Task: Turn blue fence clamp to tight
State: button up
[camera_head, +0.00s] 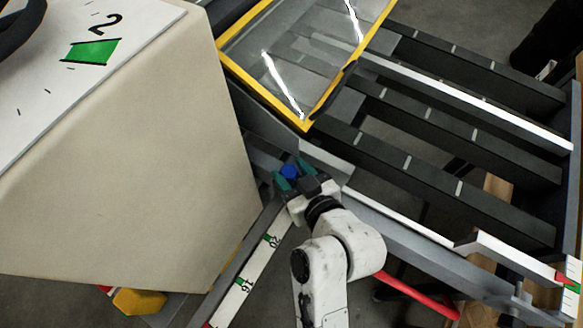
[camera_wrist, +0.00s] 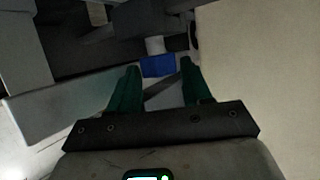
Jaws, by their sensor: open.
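The blue fence clamp (camera_head: 289,172) shows as a small blue knob at the near edge of the machine's frame, beside the large beige cabinet. My gripper (camera_head: 289,176) is at it, with its green fingers on either side of the blue part. In the wrist view the blue clamp (camera_wrist: 158,66) appears as a blue block just beyond and between the tips of my open gripper (camera_wrist: 160,72). A gap shows between the fingers. I cannot tell whether either finger touches the clamp. The clamp's tight or loose marking cannot be made out.
The beige cabinet (camera_head: 130,150) stands close on the left, with a green-marked dial panel on top. A yellow-framed clear guard (camera_head: 300,60) is above dark slatted rails (camera_head: 440,140). A red handle (camera_head: 420,298) lies low on the right. A white scale strip (camera_head: 245,280) runs below the gripper.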

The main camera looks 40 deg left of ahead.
jog(key=shift+a+f, duration=0.1)
jog(key=shift+a, duration=0.15)
jog(key=c, duration=0.7)
jog(key=shift+c, duration=0.2)
